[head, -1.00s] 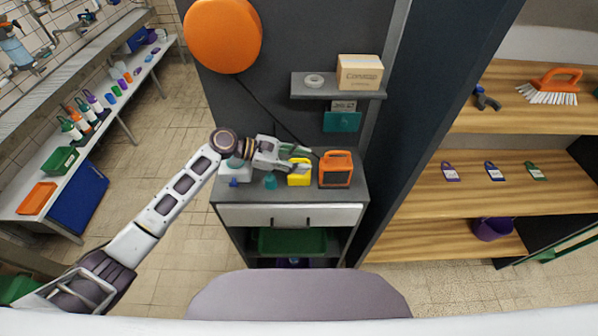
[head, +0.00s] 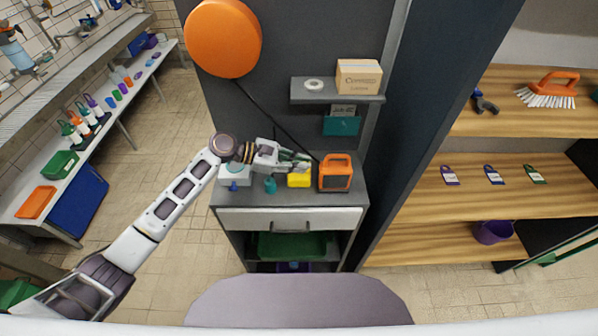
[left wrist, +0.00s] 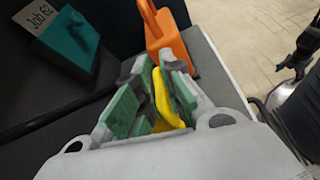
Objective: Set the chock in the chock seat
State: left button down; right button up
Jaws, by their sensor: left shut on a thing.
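A yellow block-like thing (head: 299,179), which looks like the chock, is on the grey cabinet top (head: 290,197), left of an orange handled thing (head: 336,173). My left gripper (head: 292,160) is at its top, with green-padded fingers shut on it. In the left wrist view, the yellow thing (left wrist: 161,103) shows between the fingers (left wrist: 153,98), and the fingers hide part of it. The orange thing (left wrist: 164,42) stands just beyond. I cannot tell which thing is the chock seat. My right gripper is not in view.
A white block with a blue knob (head: 234,175) and a small teal piece (head: 270,185) stand left of the yellow thing. Above are a teal holder (head: 341,125) and a shelf (head: 312,97) with a box (head: 359,76). The cabinet top's front strip is clear.

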pick_arm(q)
jog(key=shift+r+b, duration=0.3)
jog(key=shift+r, duration=4.65)
jog(key=shift+a, duration=0.15)
